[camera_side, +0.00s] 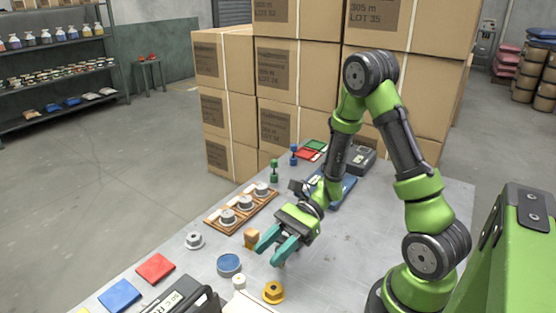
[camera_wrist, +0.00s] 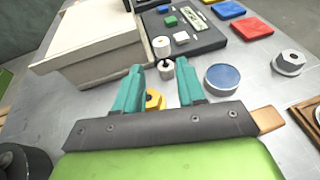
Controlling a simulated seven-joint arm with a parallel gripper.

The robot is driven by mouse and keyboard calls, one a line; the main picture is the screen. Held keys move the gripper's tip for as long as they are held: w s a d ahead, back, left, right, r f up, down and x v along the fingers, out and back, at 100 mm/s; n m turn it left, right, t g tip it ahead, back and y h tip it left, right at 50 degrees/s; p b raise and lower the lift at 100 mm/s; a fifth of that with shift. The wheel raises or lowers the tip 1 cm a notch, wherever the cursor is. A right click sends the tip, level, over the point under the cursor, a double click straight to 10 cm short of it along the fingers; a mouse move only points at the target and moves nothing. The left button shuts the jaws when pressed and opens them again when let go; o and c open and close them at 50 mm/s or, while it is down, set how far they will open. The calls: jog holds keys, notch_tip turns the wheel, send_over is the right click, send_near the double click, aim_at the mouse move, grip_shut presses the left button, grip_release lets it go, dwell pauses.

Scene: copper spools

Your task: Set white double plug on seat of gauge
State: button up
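The white double plug (camera_wrist: 161,47) stands upright near the dark plate's edge in the wrist view, a pale knob above a lower one. Its top shows near the bottom of the side view (camera_side: 239,282). My gripper (camera_side: 272,249) is open and empty above the table. In the wrist view its teal fingers (camera_wrist: 158,92) are spread, with the plug beyond them. A dark flat unit (camera_wrist: 207,40) with a green block, a white square and a marked strip may be the gauge; I cannot be sure. Its seat is not clearly visible.
A yellow hex nut (camera_wrist: 155,101) lies below and between the fingers. A blue disc (camera_wrist: 222,78) and a grey flanged nut (camera_wrist: 289,63) are to the right. A large pale box (camera_wrist: 95,40) stands at left. A wooden rack (camera_side: 213,223) holds several grey pieces.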

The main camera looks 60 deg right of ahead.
aim_at(239, 278)
jog(key=x, duration=0.4)
jog(key=shift+a+f, duration=0.1)
jog(key=shift+a, duration=0.05)
jog(key=x, duration=0.5)
jog(key=shift+w+a+r, duration=0.15)
jog(key=shift+w+r, duration=0.05)
jog(key=shift+r, duration=0.05)
grip_shut()
